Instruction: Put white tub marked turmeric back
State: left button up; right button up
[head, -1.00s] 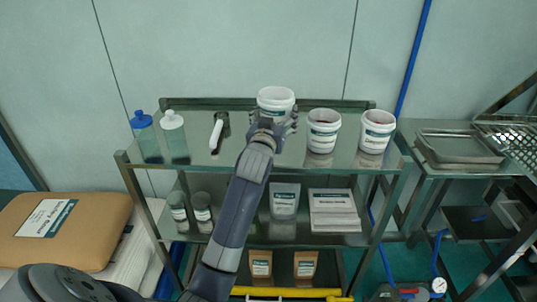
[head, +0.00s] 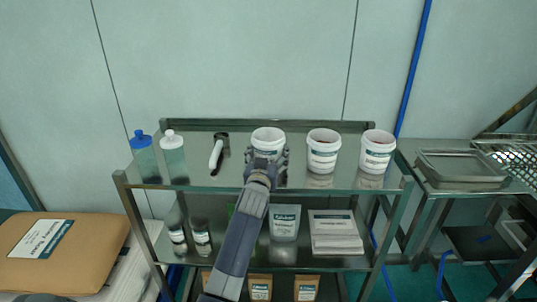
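A white tub (head: 268,136) is at the middle of the top steel shelf (head: 200,180), upright, with its rim about level with the tubs beside it. Its label is mostly hidden behind my gripper, so I cannot read it. My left gripper (head: 267,158) has its fingers around the tub's front and sides and appears shut on it. The tub's base is hidden, so I cannot tell for sure whether it touches the shelf. My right gripper is not in view.
Two similar white tubs (head: 322,152) (head: 377,152) stand to the right. Pouches (head: 285,222) and jars (head: 201,236) fill the lower shelf. A metal tray (head: 460,168) lies on the right table.

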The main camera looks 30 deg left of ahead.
pick_arm(q)
jog(key=shift+f, duration=0.15)
jog(key=o, duration=1.3)
jog(key=shift+c, duration=0.2)
jog(key=shift+r, duration=0.2)
jog(key=shift+s+d+f, duration=0.1)
jog(key=shift+s+d, duration=0.05)
jog(key=shift+s, duration=0.1)
jog(key=v, duration=1.1)
jog(key=shift+s+b, duration=0.25)
jog(key=shift+b, duration=0.15)
